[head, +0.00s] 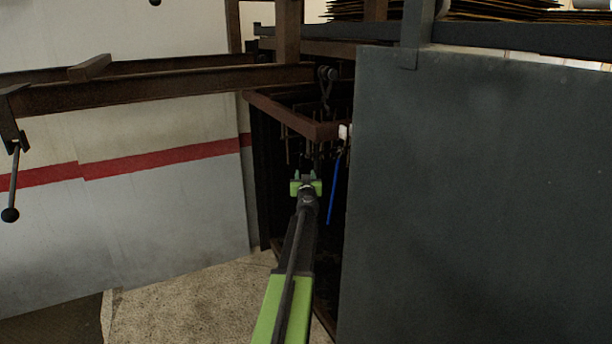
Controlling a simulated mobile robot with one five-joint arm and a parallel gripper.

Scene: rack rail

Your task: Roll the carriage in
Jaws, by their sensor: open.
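The carriage (287,112) is a reddish-brown frame with thin rods hanging below it. It hangs from a small dark trolley (327,75) with a hook, under the brown overhead rail (170,90). The carriage is at the opening of a dark enclosure, partly hidden behind a large grey panel. My gripper (306,172), green and black, is open and appears in front of and below the frame's near corner. Its fingertips are small and dark against the shadow, and I cannot tell whether they touch the carriage.
The grey panel (480,200) stands close on the right of my arm. A thin blue rod (334,188) hangs right of my gripper. A ball-ended lever (13,180) hangs at the rail's left end. Speckled floor (185,300) is clear at lower left, before a red-striped white wall (140,220).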

